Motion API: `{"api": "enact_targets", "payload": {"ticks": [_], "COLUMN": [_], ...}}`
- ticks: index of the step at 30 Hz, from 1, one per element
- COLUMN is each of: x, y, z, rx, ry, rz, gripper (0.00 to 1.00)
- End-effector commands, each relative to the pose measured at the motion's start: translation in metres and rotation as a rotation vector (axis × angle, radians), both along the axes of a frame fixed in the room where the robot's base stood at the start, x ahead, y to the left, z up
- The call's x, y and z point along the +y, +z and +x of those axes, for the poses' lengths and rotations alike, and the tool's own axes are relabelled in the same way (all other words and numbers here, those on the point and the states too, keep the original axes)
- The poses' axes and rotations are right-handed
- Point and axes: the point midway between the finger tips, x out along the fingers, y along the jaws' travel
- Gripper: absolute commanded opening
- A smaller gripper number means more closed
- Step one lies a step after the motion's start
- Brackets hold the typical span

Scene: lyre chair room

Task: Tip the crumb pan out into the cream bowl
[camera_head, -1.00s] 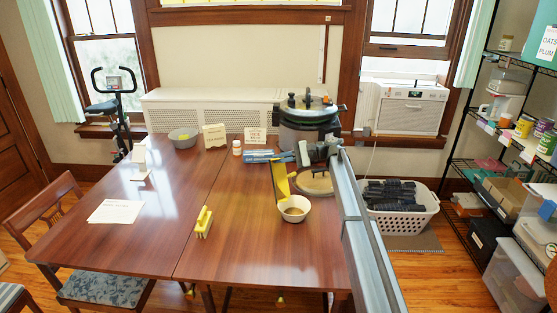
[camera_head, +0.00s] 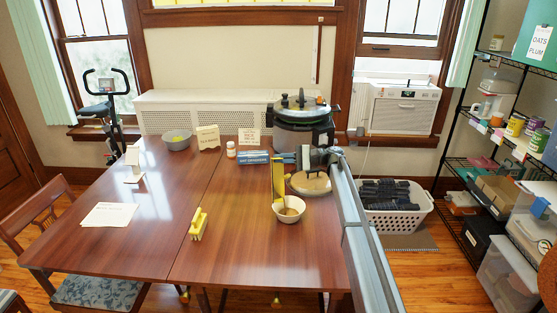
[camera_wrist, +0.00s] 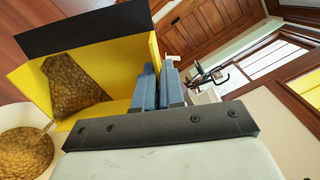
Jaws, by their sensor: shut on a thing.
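The crumb pan (camera_head: 278,180) is yellow with a black lip. My gripper (camera_wrist: 158,88) is shut on its edge and holds it steeply tilted, low end at the cream bowl (camera_head: 289,217). In the wrist view a brown patch of crumbs (camera_wrist: 75,85) shows inside the pan (camera_wrist: 120,60). The bowl (camera_wrist: 20,108) stands upright on the table beside the pan in that view, with brown crumbs (camera_wrist: 25,152) in it. I cannot tell whether pan and bowl touch.
A yellow brush (camera_head: 198,224) lies left of the bowl. A grey bowl (camera_head: 177,140) and cards stand at the back left. The table's left-middle (camera_head: 150,220) is clear.

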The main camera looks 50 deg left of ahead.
Motion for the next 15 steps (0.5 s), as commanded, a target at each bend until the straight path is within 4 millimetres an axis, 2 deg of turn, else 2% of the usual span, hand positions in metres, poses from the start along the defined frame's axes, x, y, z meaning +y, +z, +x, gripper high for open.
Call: {"api": "enact_targets", "payload": {"ticks": [15], "x": [-0.0033], "y": [-0.0007], "z": [0.0036], "rx": [0.029], "ry": [0.0], "rz": [0.024], "gripper": [0.0]}}
